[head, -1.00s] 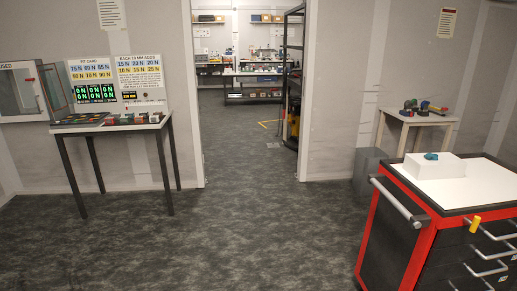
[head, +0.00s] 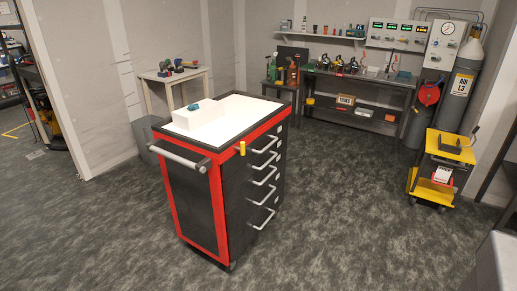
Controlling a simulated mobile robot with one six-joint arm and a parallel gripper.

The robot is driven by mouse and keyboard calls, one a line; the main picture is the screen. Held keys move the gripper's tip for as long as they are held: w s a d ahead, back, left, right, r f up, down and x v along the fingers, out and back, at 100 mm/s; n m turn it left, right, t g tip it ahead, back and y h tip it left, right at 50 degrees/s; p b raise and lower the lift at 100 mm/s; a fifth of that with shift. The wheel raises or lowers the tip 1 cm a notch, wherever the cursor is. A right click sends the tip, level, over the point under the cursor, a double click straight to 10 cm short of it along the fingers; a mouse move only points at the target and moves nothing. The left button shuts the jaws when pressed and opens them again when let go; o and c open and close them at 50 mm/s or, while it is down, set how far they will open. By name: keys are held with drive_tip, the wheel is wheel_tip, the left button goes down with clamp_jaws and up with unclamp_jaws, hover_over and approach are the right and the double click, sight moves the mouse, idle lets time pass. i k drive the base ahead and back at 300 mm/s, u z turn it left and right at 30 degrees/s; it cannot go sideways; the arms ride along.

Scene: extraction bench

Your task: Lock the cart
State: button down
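The cart (head: 222,185) is a black and red drawer cabinet on casters, standing in the middle of the head view. It has a white top, several drawers with silver handles on its right side and a silver push bar (head: 181,158) on its left end. A small yellow piece (head: 241,148) sticks out near the top corner, above the drawers. A white block (head: 199,115) with a teal object (head: 193,106) on it stands on the cart's top. My gripper is not in view.
A small table (head: 176,76) with coloured items stands behind the cart, with a grey bin (head: 148,137) beside it. A workbench (head: 352,90) lines the back wall. A yellow trolley (head: 436,170) stands right, near gas cylinders. Dark floor is clear around the cart.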

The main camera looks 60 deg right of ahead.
sight(241, 149)
drive_tip(key=u, duration=0.6)
drive_tip(key=k, duration=0.1)
drive_tip(key=z, duration=2.3)
drive_tip(key=k, duration=0.9)
drive_tip(key=u, duration=0.1)
drive_tip(key=i, duration=0.85)
